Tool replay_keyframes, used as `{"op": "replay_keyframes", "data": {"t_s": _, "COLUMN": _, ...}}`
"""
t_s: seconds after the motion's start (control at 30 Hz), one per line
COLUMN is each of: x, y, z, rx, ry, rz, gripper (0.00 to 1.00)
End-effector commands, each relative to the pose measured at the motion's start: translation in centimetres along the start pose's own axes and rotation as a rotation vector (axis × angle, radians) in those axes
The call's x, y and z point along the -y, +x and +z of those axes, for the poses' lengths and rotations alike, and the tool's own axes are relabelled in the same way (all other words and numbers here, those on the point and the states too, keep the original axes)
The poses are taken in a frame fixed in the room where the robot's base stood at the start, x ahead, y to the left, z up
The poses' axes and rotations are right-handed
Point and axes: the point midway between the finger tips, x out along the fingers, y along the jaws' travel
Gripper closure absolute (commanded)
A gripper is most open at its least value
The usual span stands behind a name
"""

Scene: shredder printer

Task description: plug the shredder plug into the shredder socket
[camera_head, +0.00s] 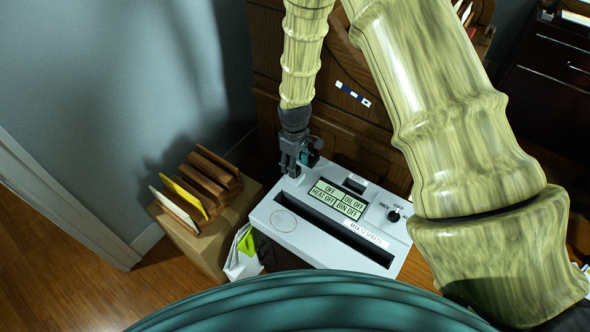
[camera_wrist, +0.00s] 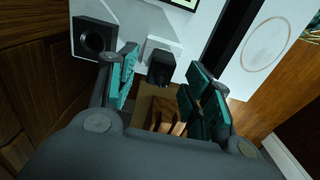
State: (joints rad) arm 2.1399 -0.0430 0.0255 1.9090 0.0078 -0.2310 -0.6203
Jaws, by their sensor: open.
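The white shredder (camera_head: 281,232) stands below my arm in the head view, and its white body (camera_wrist: 220,20) fills the top of the wrist view. A black square socket (camera_wrist: 95,37) with a round recess sits on it at upper left in the wrist view. A black block that looks like the shredder plug (camera_wrist: 163,65) is to its right, against a white part. My gripper (camera_head: 297,167) is at the shredder's back left corner. In the wrist view, my gripper (camera_wrist: 162,78) is open, with teal pads either side of the plug and apart from it. The plug is not visible in the head view.
Wooden floor is clear at lower left.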

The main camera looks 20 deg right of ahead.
Motion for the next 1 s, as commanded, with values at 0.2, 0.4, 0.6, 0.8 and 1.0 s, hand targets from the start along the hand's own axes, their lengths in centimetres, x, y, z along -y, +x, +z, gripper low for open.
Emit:
{"op": "replay_keyframes", "data": {"t_s": 0.2, "x": 0.0, "y": 2.0, "z": 0.1, "rx": 0.000, "ry": 0.000, "rz": 0.000, "gripper": 0.50}}
{"op": "replay_keyframes", "data": {"t_s": 0.4, "x": 0.0, "y": 2.6, "z": 0.1, "rx": 0.000, "ry": -0.001, "rz": 0.001, "gripper": 0.50}}
{"op": "replay_keyframes", "data": {"t_s": 0.6, "x": 0.0, "y": 2.6, "z": 0.1, "rx": 0.000, "ry": 0.000, "rz": 0.001, "gripper": 0.54}}
{"op": "replay_keyframes", "data": {"t_s": 0.8, "x": 0.0, "y": 2.6, "z": 0.1, "rx": 0.000, "ry": 0.000, "rz": 0.001, "gripper": 0.90}}
{"op": "replay_keyframes", "data": {"t_s": 1.0, "x": 0.0, "y": 2.6, "z": 0.1, "rx": -0.001, "ry": 0.000, "rz": 0.001, "gripper": 0.99}}
